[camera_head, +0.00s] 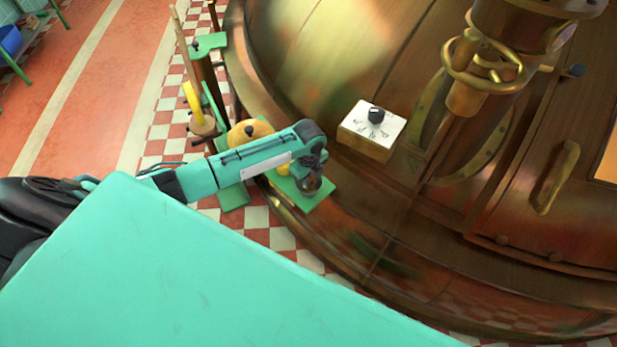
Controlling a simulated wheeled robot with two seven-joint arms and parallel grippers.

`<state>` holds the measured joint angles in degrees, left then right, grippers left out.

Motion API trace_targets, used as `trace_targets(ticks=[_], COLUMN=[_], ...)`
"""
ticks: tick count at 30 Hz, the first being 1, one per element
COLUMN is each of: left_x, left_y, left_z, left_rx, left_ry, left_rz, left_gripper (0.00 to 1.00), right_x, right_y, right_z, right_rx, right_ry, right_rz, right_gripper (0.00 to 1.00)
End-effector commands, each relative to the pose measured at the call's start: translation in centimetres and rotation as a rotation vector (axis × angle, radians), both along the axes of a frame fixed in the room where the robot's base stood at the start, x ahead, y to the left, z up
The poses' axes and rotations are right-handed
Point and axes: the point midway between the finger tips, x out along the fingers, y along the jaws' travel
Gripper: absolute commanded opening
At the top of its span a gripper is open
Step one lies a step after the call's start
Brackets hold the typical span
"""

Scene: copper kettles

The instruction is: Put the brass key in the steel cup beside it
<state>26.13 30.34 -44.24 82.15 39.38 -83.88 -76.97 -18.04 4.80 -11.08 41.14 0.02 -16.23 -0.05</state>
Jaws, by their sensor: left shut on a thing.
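My left gripper (313,162) reaches in from the left, over a small green shelf (322,197) on the side of the copper kettle. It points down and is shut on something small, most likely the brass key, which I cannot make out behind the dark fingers. A small grey, round, shiny thing (309,185), which looks like the steel cup, stands on the shelf directly below the fingertips. I cannot tell whether the fingers touch it. My right gripper is not in view.
The large copper kettle (300,60) fills the right side. A white dial box (374,125) sticks out from it close to the right of my gripper. A yellow round thing (250,132) and a green stand (209,43) are by my forearm. Open floor (85,80) lies at the left.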

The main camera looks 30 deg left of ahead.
Motion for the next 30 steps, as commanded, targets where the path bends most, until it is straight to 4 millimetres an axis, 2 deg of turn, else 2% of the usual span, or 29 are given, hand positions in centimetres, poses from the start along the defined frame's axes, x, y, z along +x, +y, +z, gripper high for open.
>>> trace_targets(ticks=[5, 6, 17, 20, 30], left_x=[0.0, 0.0, 0.0, 0.1, 0.2], left_y=[0.0, 0.0, 0.0, 0.1, 0.0], left_z=[-0.3, -0.3, 0.2, 1.2, 8.4], left_rx=[0.0, 0.0, 0.0, 0.001, 0.0], left_ry=[0.0, 0.0, -0.001, -0.001, -0.004], left_rz=[0.001, 0.0, 0.0, 0.0, 0.0], left_gripper=[0.0, 0.21, 0.23, 0.23, 0.23], right_x=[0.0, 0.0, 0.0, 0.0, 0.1], right_y=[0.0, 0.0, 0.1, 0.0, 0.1], right_z=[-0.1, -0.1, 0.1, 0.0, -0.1], right_rx=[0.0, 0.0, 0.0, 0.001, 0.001], right_ry=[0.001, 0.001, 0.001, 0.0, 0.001], right_rz=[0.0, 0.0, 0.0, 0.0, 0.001], right_gripper=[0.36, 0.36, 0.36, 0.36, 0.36])
